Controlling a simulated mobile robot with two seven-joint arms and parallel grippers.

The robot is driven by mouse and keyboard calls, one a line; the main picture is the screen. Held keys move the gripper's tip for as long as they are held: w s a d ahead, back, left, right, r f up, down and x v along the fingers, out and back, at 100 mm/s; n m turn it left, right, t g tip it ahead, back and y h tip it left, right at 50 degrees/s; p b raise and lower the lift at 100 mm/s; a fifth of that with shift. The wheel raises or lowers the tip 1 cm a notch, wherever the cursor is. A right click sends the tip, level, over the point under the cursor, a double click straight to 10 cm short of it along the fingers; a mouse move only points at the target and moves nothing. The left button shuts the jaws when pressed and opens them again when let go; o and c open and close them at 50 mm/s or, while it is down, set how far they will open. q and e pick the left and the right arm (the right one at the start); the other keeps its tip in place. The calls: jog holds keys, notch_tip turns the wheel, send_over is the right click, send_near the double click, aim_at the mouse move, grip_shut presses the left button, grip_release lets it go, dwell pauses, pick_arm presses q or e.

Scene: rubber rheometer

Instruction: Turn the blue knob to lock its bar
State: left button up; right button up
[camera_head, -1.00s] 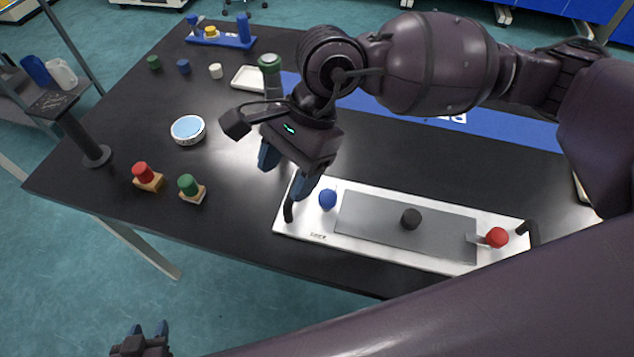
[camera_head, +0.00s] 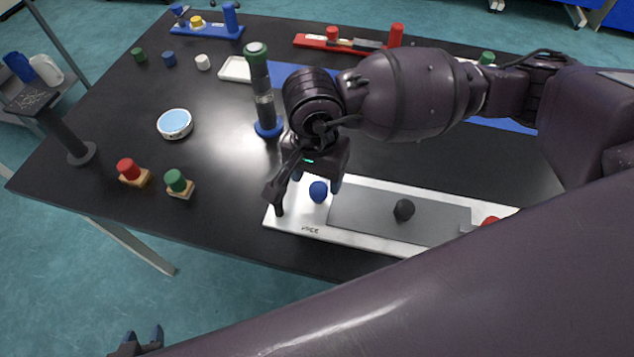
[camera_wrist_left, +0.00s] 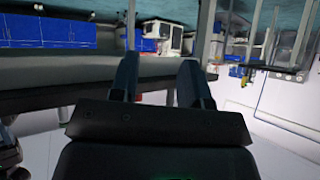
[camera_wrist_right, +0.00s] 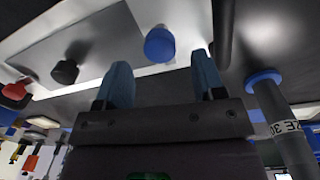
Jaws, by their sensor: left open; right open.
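The blue knob (camera_head: 318,191) stands on the left end of a white plate (camera_head: 295,222) with a grey middle panel. It also shows in the right wrist view (camera_wrist_right: 160,43), just beyond and between the fingertips. My right gripper (camera_head: 316,182) is open and points down over the knob, a finger to each side; I cannot tell whether they touch it. A bar at the blue knob cannot be made out. The red knob (camera_head: 490,221) at the plate's right end is partly hidden by my arm. My left gripper (camera_head: 143,338) is open and empty, low at the bottom left, away from the table.
A black knob (camera_head: 404,210) sits mid-panel, and a black handle (camera_head: 279,203) stands left of the blue knob. A green-topped cylinder on a blue base (camera_head: 268,129) stands close behind my right gripper. Red (camera_head: 127,170) and green (camera_head: 176,181) stoppers stand front left.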

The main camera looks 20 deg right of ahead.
aim_at(318, 188)
notch_tip(318, 188, down, 2)
jog(key=shift+f, duration=0.2)
pick_arm(q)
jog(key=shift+w+d, duration=0.1)
jog(key=shift+w, duration=0.25)
pick_arm(e)
jog(key=shift+f, duration=0.55)
jog(key=c, duration=0.9)
pick_arm(q)
jog(key=shift+s, duration=0.15)
